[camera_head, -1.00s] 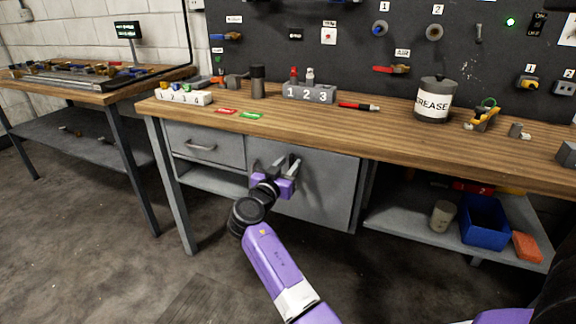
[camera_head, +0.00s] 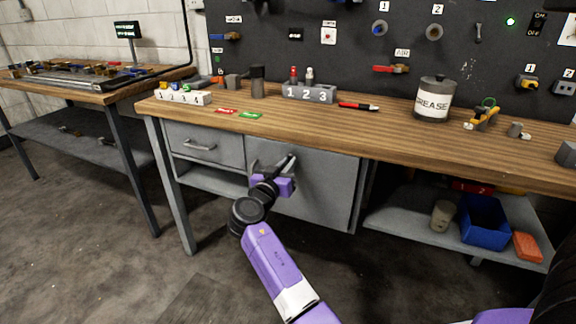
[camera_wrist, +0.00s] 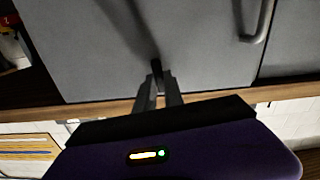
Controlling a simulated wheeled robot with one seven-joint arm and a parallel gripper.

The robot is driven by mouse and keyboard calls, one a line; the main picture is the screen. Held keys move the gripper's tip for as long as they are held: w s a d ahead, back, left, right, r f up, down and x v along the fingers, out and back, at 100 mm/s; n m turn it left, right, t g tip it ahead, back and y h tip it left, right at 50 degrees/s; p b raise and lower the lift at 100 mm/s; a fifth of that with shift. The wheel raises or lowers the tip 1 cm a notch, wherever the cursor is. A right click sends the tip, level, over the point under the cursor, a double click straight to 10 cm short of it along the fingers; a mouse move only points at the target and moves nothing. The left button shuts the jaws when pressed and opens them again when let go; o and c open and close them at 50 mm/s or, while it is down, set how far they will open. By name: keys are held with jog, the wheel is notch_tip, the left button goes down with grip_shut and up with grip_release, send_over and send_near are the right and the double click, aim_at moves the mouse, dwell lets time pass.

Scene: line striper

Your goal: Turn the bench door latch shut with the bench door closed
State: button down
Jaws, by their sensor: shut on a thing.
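The bench door (camera_head: 325,195) is a flat grey panel under the bench top, and it looks closed. It also shows in the wrist view (camera_wrist: 90,55). My gripper (camera_head: 288,162) is at the upper left part of the door. In the wrist view my gripper (camera_wrist: 158,82) is shut on a small dark latch (camera_wrist: 156,67) near the door's top edge. The fingers cover much of the latch, so its exact angle is hard to tell. In the head view the latch is hidden by my gripper.
A grey drawer (camera_head: 205,146) with a bar handle is left of the door. The wooden bench top (camera_head: 330,125) overhangs just above my gripper. An open shelf with a blue bin (camera_head: 483,220) is to the right. The floor before the door is clear.

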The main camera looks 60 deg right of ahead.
jog(key=shift+w+f+n+p, duration=0.15)
jog(key=shift+n+p, duration=1.25)
jog(key=shift+n, duration=2.75)
jog(key=shift+w+f+n+p, duration=0.1)
jog(key=shift+n+p, duration=1.3)
jog(key=shift+n, duration=2.75)
jog(key=c, duration=1.4)
grip_release()
jog(key=shift+c, duration=0.2)
jog(key=a, duration=0.8)
jog(key=shift+s, duration=0.3)
